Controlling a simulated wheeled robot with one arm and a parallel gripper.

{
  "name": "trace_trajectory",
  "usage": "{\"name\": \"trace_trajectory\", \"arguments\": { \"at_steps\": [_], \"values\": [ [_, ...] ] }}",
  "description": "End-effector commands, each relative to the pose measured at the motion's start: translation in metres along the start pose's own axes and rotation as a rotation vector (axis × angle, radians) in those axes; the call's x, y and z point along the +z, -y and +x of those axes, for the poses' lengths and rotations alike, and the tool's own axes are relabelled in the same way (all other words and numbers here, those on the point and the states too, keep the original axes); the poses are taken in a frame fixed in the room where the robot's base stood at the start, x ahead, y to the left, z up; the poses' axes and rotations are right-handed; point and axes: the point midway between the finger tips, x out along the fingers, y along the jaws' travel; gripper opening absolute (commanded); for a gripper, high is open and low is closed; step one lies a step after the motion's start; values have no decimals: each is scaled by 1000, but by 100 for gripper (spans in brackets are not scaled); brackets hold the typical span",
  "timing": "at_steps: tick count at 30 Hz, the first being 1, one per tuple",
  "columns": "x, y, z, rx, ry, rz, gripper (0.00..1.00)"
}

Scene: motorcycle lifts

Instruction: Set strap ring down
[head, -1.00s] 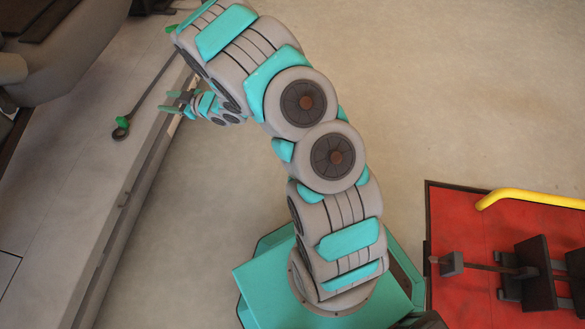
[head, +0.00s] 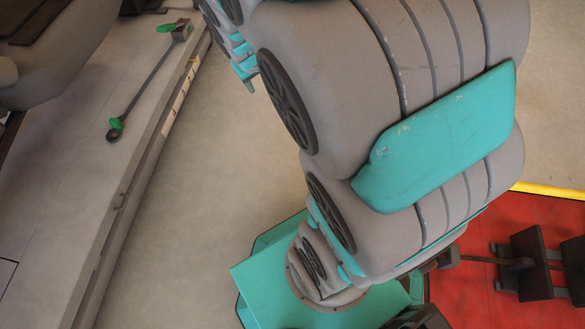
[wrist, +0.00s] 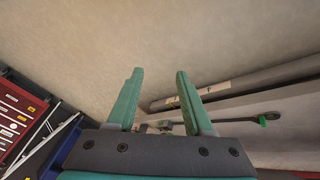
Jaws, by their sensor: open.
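The strap ring (head: 114,134), dark with a green piece on it, lies on the grey lift deck (head: 60,185) at the near end of a dark strap (head: 148,83). The strap runs to a block with a green tab (head: 178,30) at the far end. In the wrist view the ring (wrist: 270,117) shows at the right, on the deck. My gripper (wrist: 155,73) is open, with nothing between its fingers, and is clear of the strap and ring. In the head view only a small part of its end shows beside the deck's edge; my arm covers the rest.
A dark and grey vehicle part (head: 65,60) stands at the deck's upper left. A red lift platform (head: 475,285) with a yellow rail (head: 550,190) is at the right. Red drawer cabinets (wrist: 15,120) show at the wrist view's left. Open floor (head: 195,195) lies between deck and base.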

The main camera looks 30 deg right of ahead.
Motion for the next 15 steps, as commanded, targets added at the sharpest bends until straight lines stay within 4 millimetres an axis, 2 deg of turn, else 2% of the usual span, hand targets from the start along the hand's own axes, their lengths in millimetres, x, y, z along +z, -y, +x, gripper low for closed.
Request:
{"name": "trace_trajectory", "arguments": {
  "at_steps": [1,9,12,15],
  "values": [
    [19,3,-17,-15,38,21,52],
    [143,39,-98,-141,324,79,52],
    [179,53,-122,-188,406,78,52],
    [205,63,-140,-223,465,71,52]
  ]
}}
